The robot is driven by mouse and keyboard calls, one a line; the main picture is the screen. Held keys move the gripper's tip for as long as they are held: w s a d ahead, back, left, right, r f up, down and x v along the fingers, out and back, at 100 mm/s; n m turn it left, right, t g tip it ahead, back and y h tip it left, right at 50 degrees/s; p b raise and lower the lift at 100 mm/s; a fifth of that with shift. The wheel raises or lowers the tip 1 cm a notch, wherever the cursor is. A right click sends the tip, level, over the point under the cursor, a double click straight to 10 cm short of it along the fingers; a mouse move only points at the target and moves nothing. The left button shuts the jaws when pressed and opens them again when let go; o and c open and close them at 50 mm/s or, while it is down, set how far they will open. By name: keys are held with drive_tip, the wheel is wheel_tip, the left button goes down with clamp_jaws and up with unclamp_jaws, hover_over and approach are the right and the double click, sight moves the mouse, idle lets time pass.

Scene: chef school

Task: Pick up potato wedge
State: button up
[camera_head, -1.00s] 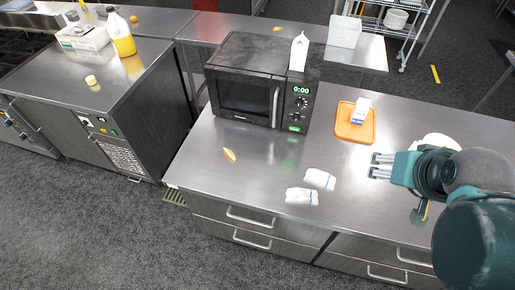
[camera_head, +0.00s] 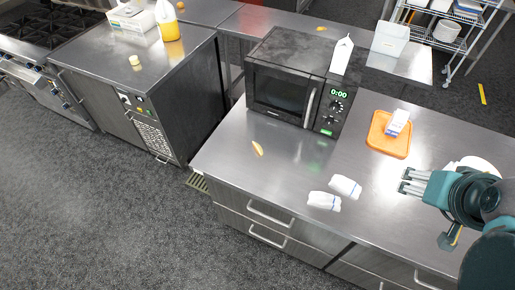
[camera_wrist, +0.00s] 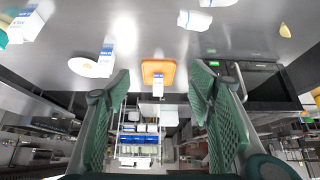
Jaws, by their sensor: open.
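The potato wedge (camera_head: 257,148) is a small yellow-orange piece lying on the steel counter (camera_head: 225,158), in front of the microwave and near the counter's left end. It also shows in the wrist view (camera_wrist: 285,30) at the upper right. My gripper (camera_head: 405,182) is at the right side of the head view, over the counter, well to the right of the wedge. In the wrist view its two green fingers (camera_wrist: 166,115) are spread wide with nothing between them.
Two white packets (camera_head: 345,187) lie between the wedge and my gripper. A black microwave (camera_head: 283,90) with a white carton (camera_head: 342,55) on top stands behind the wedge. An orange tray (camera_head: 389,147) holding a small box (camera_head: 397,123) and a white plate (camera_head: 474,164) are farther right.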

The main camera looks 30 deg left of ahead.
drive_tip(key=o, duration=0.4)
drive_tip(key=w+a+f+n+g+y, duration=0.1)
drive_tip(key=w+a+f+n+g, duration=0.1)
drive_tip(key=w+a+n, duration=0.85)
drive_tip(key=w+a+f+n+g, duration=0.25)
drive_tip(key=w+a+n, duration=0.35)
drive_tip(key=a, duration=0.8)
drive_tip(key=a+f+n+g, duration=0.1)
drive_tip(key=a+f+n, duration=0.3)
drive_tip(key=a+f, duration=0.3)
drive_tip(key=w+a+f+n, duration=0.1)
drive_tip(key=a+f+n, duration=0.3)
drive_tip(key=a+f, duration=0.4)
drive_tip(key=w+a+f+n+g+h, duration=0.1)
drive_tip(key=a+f+n, duration=0.3)
drive_tip(key=a, duration=1)
wheel_tip(320, 180, down, 4)
drive_tip(key=shift+a+r+g+b, duration=0.1)
drive_tip(key=shift+a+g+b, duration=0.05)
drive_tip(key=shift+g+b, duration=0.2)
